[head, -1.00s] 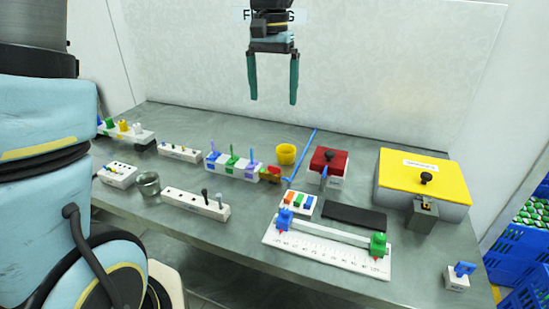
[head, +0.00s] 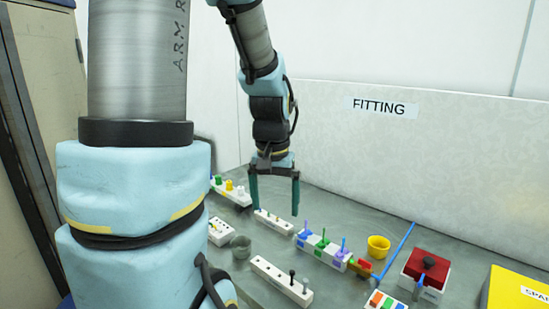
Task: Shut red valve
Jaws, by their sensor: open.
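A white valve block (head: 322,249) stands mid-table with upright levers, blue (head: 306,230), green (head: 322,238) and purple (head: 342,247). A small red piece (head: 361,265) sits at the block's right end, with orange and green beside it. It is the likeliest red valve, but it is too small to tell its handle position. My gripper (head: 274,208) points down with its two fingers apart and empty. In the picture it is left of the valve block, over a small white block with pegs (head: 273,221), and it touches nothing that I can make out.
A yellow cup (head: 379,247) and a blue rod (head: 400,246) lie right of the valve block. A red-lidded box (head: 427,268) and a yellow-lidded box (head: 515,300) stand further right. A grey cup (head: 240,247) and a white socket strip (head: 280,280) are nearer.

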